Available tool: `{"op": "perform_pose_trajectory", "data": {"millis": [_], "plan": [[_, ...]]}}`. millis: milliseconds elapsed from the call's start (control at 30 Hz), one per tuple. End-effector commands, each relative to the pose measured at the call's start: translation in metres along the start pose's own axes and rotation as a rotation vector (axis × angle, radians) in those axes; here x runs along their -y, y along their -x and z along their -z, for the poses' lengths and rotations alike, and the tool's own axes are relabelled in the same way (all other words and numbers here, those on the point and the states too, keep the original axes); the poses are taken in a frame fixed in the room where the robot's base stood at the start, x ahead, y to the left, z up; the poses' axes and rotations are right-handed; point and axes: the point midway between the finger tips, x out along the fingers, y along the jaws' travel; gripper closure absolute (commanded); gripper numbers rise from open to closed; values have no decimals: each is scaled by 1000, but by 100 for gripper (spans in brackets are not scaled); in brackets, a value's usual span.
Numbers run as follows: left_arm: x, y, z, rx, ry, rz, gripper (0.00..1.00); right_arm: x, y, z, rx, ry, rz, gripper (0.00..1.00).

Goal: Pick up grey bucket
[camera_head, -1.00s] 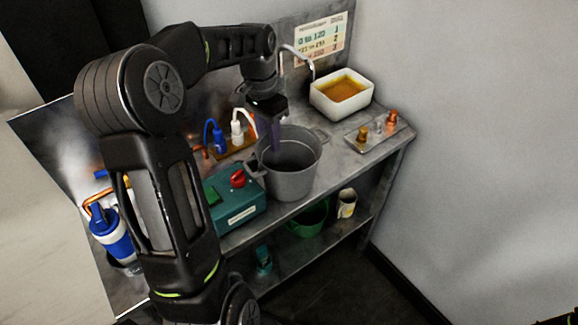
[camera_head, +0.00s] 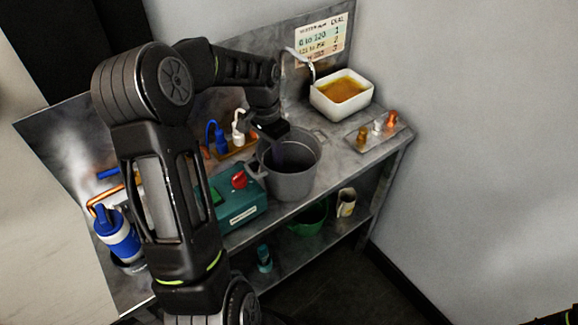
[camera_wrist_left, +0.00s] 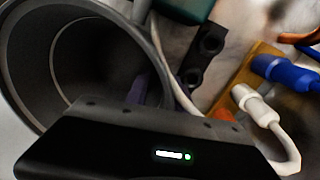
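The grey bucket (camera_head: 290,185) stands upright on the metal workbench, with lug handles at its rim. My left gripper (camera_head: 272,146) is over the bucket's left-back rim. One purple finger reaches down inside the bucket, apart from the wall; the other finger is mostly hidden in the head view. The gripper looks open and not closed on the rim. In the left wrist view the bucket (camera_wrist_left: 32,60) fills the left side, with the purple finger against its dark inside. The gripper body covers the bottom of that view.
A teal box (camera_head: 240,203) with a red knob stands left of the bucket. Blue and white plugs (camera_head: 238,130) sit on a yellow block behind. A white basin (camera_head: 342,96) and a plate with copper fittings (camera_head: 379,130) are at right. A green bowl (camera_head: 306,220) is below.

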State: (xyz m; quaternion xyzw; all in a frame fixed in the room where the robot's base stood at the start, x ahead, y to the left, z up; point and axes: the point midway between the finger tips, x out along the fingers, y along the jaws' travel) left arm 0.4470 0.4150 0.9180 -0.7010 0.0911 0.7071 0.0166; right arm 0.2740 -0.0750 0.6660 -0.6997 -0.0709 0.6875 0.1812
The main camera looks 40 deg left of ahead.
Motion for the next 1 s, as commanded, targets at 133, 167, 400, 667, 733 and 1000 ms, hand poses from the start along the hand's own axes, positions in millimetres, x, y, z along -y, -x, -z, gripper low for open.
{"op": "perform_pose_trajectory", "data": {"millis": [133, 167, 400, 667, 733, 1000], "plan": [[0, 0, 0, 0, 0, 0, 71, 0, 0, 0, 0, 0, 0, 64], [0, 0, 0, 0, 0, 0, 71, 0, 0, 0, 0, 0, 0, 64], [0, 0, 0, -1, 0, 0, 71, 0, 0, 0, 0, 0, 0, 64], [0, 0, 0, -1, 0, 0, 89, 0, 0, 0, 0, 0, 0, 64], [0, 0, 0, -1, 0, 0, 95, 0, 0, 0, 0, 0, 0, 64], [0, 0, 0, -1, 0, 0, 100, 0, 0, 0, 0, 0, 0, 64]]}}
